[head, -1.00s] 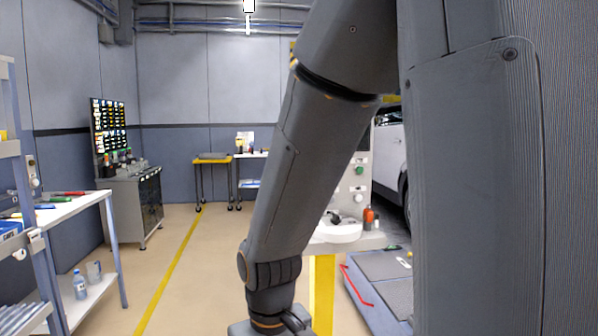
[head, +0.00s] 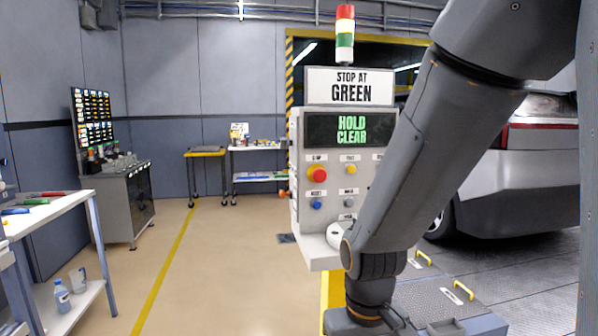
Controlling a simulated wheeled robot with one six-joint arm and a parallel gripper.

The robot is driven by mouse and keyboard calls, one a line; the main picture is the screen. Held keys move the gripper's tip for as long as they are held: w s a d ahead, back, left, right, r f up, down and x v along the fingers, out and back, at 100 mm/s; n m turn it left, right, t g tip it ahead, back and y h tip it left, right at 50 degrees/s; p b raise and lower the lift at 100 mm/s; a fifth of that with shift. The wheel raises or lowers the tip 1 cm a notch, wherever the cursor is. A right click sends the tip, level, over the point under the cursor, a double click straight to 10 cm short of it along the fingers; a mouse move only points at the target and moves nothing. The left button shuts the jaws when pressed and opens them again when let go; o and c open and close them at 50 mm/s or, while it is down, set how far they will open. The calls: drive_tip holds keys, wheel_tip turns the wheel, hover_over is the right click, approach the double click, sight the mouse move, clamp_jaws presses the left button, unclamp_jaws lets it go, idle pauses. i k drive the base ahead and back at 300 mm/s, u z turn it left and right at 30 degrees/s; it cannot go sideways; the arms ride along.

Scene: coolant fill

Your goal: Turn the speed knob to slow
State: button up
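A grey control panel (head: 302,130) stands right of centre, partly hidden by my arm. Its screen (head: 349,130) reads "HOLD CLEAR" in green. Below it are a red mushroom button (head: 317,174), a yellow button (head: 351,170), a blue button (head: 316,204) and a small grey control (head: 349,202). Their labels are too small to read surely. I cannot tell which control is the speed knob; the panel's lower right is behind my arm. My wrist is low in front of the panel, and my gripper is below the picture's edge.
A sign (head: 350,86) reading "STOP AT GREEN" and a signal light (head: 345,34) top the panel. A silver car (head: 530,180) stands right. A white shelf table (head: 60,215) and tool cabinet (head: 128,205) are left. The floor between is clear.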

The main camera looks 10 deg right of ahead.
sight(285, 142)
drive_tip(key=k, duration=1.3)
drive_tip(key=u, duration=0.7)
drive_tip(key=i, duration=0.75)
drive_tip(key=u, duration=0.85)
drive_tip(key=i, duration=1.7)
drive_tip(key=z, duration=1.3)
drive_tip(key=i, duration=0.8)
drive_tip(key=z, duration=0.9)
